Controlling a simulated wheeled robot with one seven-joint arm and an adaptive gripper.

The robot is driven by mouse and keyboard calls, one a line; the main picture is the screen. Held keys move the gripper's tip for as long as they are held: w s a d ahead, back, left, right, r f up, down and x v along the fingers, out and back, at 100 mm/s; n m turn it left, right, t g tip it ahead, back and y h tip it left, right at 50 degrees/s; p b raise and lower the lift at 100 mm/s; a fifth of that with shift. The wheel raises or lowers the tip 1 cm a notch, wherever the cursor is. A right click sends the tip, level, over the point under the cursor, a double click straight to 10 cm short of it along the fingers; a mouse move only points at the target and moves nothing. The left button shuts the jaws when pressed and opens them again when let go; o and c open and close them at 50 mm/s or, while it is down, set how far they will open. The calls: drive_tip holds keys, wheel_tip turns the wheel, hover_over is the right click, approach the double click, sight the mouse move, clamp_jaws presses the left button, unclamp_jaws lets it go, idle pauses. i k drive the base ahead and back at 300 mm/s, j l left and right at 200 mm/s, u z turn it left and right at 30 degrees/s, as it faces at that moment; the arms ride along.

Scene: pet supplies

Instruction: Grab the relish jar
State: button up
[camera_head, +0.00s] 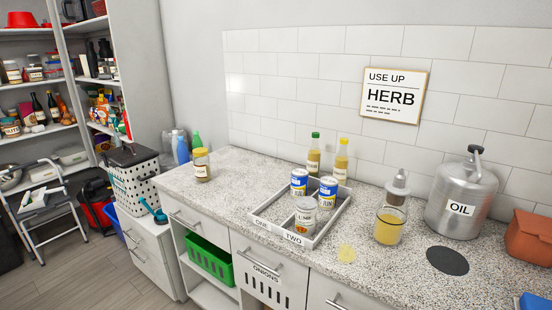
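A jar with a yellow lid and a pale label (202,166) stands upright on the left part of the speckled counter (240,172), near its front edge. Its label is too small to read, so I cannot confirm that it is the relish jar. It stands apart from other things, with bare counter around it. A glass jar with yellow contents (388,227) stands further right on the counter. My gripper is not in view.
A grey divided tray (267,222) holds several cans. A metal oil can (461,200) and an orange-brown container (529,237) stand at right. Shelves (35,85) and a step stool (50,205) are at left.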

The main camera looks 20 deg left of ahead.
sight(201, 158)
drive_tip(key=u, duration=1.3)
drive_tip(key=i+j+z, duration=0.15)
drive_tip(key=i+j, duration=0.15)
drive_tip(key=i, duration=0.15)
drive_tip(key=i+j+z, duration=0.15)
drive_tip(key=i+j, duration=0.2)
drive_tip(key=i+j+z, duration=0.2)
drive_tip(key=i+j, duration=0.25)
drive_tip(key=i+j+z, duration=0.15)
drive_tip(key=i+j, duration=0.2)
drive_tip(key=i+j+z, duration=0.15)
drive_tip(key=i+j, duration=0.2)
drive_tip(key=j, duration=0.25)
drive_tip(key=i+j+z, duration=0.15)
drive_tip(key=i+j, duration=0.15)
drive_tip(key=j, duration=0.25)
